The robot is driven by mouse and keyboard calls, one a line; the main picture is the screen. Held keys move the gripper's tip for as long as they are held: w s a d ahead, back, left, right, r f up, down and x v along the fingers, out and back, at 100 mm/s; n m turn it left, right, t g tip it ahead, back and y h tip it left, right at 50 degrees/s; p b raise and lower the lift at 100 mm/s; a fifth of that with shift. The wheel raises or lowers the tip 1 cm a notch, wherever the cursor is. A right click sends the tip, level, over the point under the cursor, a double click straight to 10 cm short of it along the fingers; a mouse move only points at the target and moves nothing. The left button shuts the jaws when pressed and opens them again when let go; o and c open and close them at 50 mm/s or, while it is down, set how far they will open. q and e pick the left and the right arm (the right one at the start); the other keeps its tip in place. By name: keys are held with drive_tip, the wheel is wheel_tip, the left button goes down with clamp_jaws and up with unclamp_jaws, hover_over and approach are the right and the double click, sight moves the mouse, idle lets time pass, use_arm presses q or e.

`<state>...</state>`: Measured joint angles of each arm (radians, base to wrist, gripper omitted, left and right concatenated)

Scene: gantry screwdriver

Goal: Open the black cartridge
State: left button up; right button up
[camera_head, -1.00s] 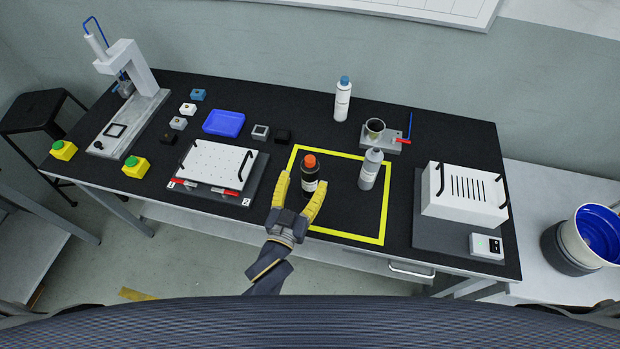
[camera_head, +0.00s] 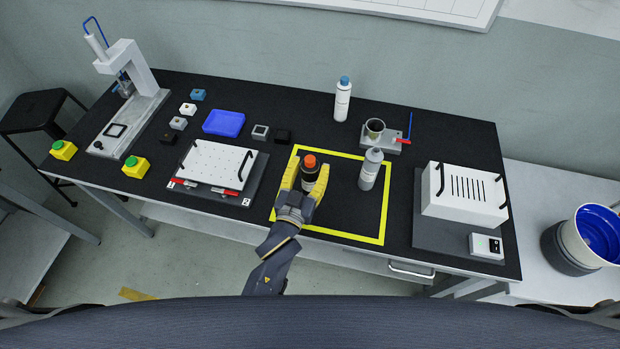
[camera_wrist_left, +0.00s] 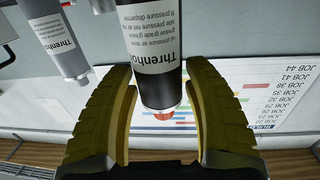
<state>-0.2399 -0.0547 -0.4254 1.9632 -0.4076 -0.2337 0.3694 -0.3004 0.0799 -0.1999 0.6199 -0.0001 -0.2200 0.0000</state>
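The black cartridge (camera_head: 309,183), with an orange cap and a white label band, stands upright inside the yellow square outline on the table. My left gripper (camera_head: 308,172) is around it from the front, with one yellow finger on each side. In the left wrist view, the black cartridge (camera_wrist_left: 155,60) lies between the two fingers (camera_wrist_left: 160,95). Narrow gaps show beside it, so the fingers look open and not clamped. Its orange cap shows partly beyond its dark end. My right gripper is not in view.
A grey bottle (camera_head: 370,170) stands close to the right of the cartridge. A white bottle (camera_head: 342,101) and a small cup holder (camera_head: 379,138) are behind. A white perforated plate (camera_head: 215,165) lies left, and a white vented box (camera_head: 464,195) right. The outlined area's front right is clear.

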use_arm(q)
clamp_jaws()
drive_tip(key=shift+r, duration=0.15)
wheel_tip(320, 180, up, 20)
idle(0.8)
drive_tip(key=shift+c, duration=1.1)
unclamp_jaws()
clamp_jaws()
